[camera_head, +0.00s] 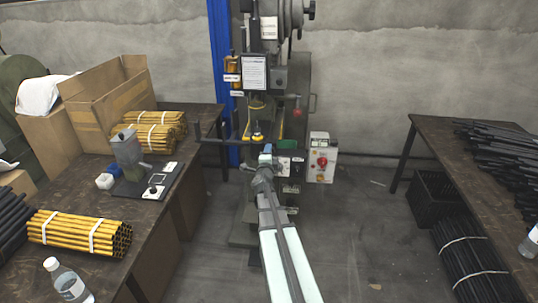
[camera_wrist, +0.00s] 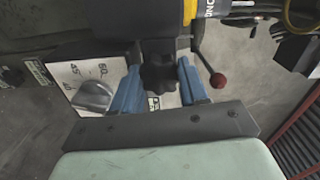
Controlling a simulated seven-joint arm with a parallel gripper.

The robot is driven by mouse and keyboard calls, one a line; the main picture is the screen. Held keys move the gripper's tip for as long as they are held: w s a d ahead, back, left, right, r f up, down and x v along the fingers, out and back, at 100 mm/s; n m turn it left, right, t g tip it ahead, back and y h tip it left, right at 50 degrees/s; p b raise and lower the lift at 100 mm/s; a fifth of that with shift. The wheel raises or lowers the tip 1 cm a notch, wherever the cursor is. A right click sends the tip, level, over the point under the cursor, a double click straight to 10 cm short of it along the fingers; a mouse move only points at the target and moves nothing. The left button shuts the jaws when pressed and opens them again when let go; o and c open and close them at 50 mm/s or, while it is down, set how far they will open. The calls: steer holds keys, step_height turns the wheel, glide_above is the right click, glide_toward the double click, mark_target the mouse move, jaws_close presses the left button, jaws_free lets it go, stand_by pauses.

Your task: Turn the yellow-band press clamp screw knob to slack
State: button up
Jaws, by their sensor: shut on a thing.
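The press (camera_head: 293,85) stands at the back centre in the head view, with yellow parts around its working area. A yellow band (camera_wrist: 188,10) shows at the top of the wrist view. Below it is a dark lobed knob (camera_wrist: 160,82), which looks like the clamp screw knob. My gripper (camera_wrist: 158,88) has its two blue fingers on either side of this knob and is shut on it. In the head view my gripper (camera_head: 266,154) is at the front of the press, and the knob there is hidden or too small to tell.
In the wrist view, a grey dial (camera_wrist: 92,95) on a numbered white plate is close left, and a red-ball lever (camera_wrist: 217,80) close right. A control box (camera_head: 322,158) stands right of the press.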

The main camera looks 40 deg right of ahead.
steer(key=n, duration=1.6)
steer(key=shift+f+n, duration=0.1)
steer(key=shift+n, duration=0.3)
stand_by(0.3)
steer(key=o, duration=1.1)
steer(key=shift+c, duration=0.2)
steer(key=shift+s, duration=0.1)
